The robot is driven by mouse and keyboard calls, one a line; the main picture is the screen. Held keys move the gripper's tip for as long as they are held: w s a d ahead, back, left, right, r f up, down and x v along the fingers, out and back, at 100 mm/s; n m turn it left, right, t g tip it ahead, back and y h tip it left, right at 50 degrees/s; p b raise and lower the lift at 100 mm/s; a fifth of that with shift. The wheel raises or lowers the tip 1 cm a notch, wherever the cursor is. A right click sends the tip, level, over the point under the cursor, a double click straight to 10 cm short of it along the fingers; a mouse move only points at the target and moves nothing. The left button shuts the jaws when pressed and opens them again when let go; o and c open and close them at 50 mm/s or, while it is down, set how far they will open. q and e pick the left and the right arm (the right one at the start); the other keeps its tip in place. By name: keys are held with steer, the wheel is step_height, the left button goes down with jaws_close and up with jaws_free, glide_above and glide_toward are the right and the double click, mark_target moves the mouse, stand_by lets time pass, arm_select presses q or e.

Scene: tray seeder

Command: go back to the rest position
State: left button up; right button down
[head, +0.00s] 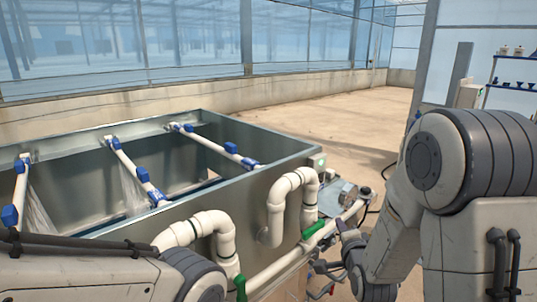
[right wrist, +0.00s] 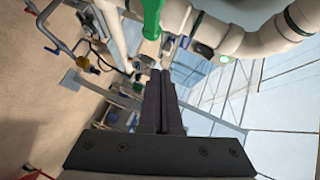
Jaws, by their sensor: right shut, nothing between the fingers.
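My right gripper (head: 347,236) is shut and empty. In the head view it is at the lower middle right, beside the metal tank's pipework and partly hidden by my right arm. The right wrist view shows its two dark fingers (right wrist: 160,80) pressed together with nothing between them. A green handle (head: 314,229) on the white pipe is to the left of it. A green handle (right wrist: 152,18) also shows just beyond the fingertips in the wrist view; I cannot tell the exact gap. My left arm enters at the bottom left, and its gripper is out of view.
The metal tank (head: 262,187) with white spray pipes and blue fittings fills the left and middle. White bent pipes (head: 276,205) stick out from its near side. A second green handle (head: 240,288) is lower down. Open floor (head: 340,122) lies behind; a shelf (head: 512,88) stands far right.

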steer(key=s+a+f+n+g, duration=0.1)
steer(key=s+f+n+g, duration=0.25)
steer(key=s+n, duration=0.2)
steer(key=s+a+f+n+g+y, duration=0.1)
steer(key=s+f+n+g, duration=0.1)
steer(key=s+n+g, duration=0.4)
steer(key=s+a+f+n+g, duration=0.1)
steer(key=s+f+n+g, duration=0.2)
steer(key=s, duration=0.4)
steer(key=s+a+r+n+g, duration=0.1)
steer(key=s+a+r+n, duration=0.2)
steer(key=s+a, duration=0.4)
steer(key=s+a+r+n+g+y, duration=0.1)
steer(key=s+a+r+n+g, duration=0.1)
steer(key=s+a+n, duration=0.3)
steer(key=shift+s+a+r+n, duration=0.35)
steer(key=shift+s+a+r, duration=0.4)
steer(key=shift+s+a, duration=0.4)
steer(key=shift+d, duration=0.1)
